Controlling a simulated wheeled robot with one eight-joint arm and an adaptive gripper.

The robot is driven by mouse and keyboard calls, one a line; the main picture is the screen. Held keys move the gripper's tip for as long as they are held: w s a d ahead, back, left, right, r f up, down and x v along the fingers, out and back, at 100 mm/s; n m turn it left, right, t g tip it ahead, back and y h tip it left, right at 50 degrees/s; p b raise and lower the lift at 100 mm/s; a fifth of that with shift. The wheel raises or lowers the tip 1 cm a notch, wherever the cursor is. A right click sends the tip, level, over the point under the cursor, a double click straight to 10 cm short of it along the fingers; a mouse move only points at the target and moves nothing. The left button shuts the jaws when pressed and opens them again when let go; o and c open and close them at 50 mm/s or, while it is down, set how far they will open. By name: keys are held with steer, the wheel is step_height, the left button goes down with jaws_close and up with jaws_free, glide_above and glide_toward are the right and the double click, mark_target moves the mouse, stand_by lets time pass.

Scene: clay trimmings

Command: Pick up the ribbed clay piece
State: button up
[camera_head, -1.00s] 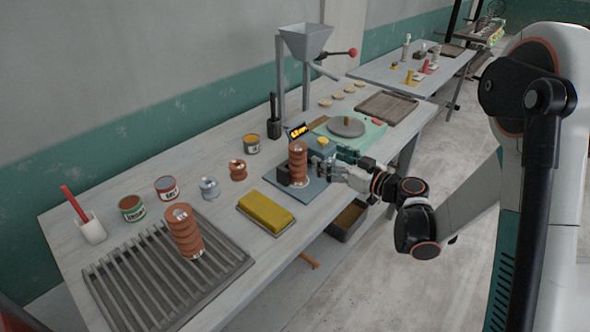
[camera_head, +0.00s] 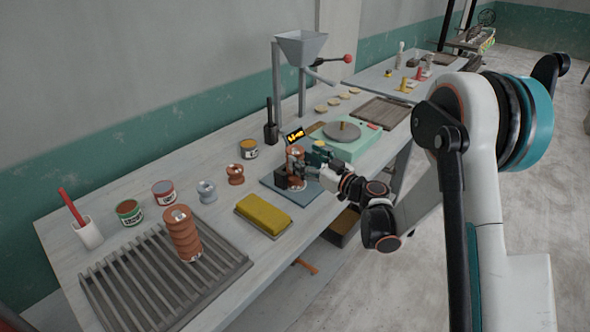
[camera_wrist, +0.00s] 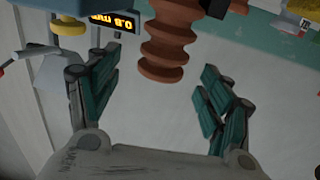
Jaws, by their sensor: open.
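A ribbed reddish-brown clay piece (camera_head: 295,152) stands upright on the small grey-blue plate (camera_head: 312,193) at the table's front edge, in the head view. My gripper (camera_head: 300,171) is at that piece and hides its middle. In the wrist view, the ribbed clay piece (camera_wrist: 165,42) shows at the top, between the lines of the two spread fingers. My gripper (camera_wrist: 160,95) is open there, with a gap on both sides of the piece. A second ribbed clay piece (camera_head: 182,235) stands on the slatted rack (camera_head: 110,292) at the left.
A yellow sponge-like block (camera_head: 263,213) lies left of the plate. A brown spool (camera_head: 235,174), a grey spool (camera_head: 207,190) and several cans stand behind. A lit display (camera_head: 295,134) is behind the piece. A green wheel unit (camera_head: 355,146) stands to the right.

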mark_target(294, 152)
steer(key=b+x, duration=0.1)
steer(key=x, duration=0.3)
steer(key=shift+w+a+f+b, duration=0.1)
steer(key=shift+a+b, duration=0.15)
steer(key=shift+b, duration=0.05)
steer(key=shift+w+a, duration=0.25)
jaws_close()
